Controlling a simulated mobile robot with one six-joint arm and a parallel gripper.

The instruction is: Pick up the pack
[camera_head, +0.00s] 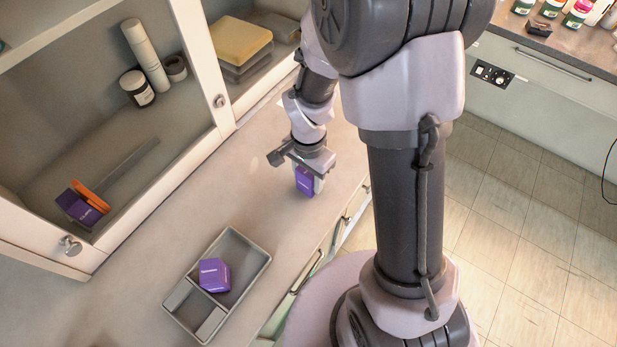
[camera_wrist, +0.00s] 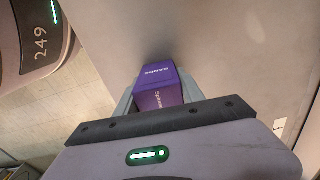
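A purple pack (camera_head: 305,182) is below my gripper (camera_head: 308,178), over the bare counter. In the wrist view the pack (camera_wrist: 158,88) shows white lettering and sits between the two grey fingers of my gripper (camera_wrist: 157,98), one close along each side. Whether the fingers press on it or stand just clear is not clear. Its lower part is hidden, and I cannot tell whether it rests on the counter. A second purple pack (camera_head: 214,275) is in a compartment of the grey divided tray (camera_head: 262,262).
The counter (camera_head: 150,262) is clear between tray and gripper. Floor lies to the right.

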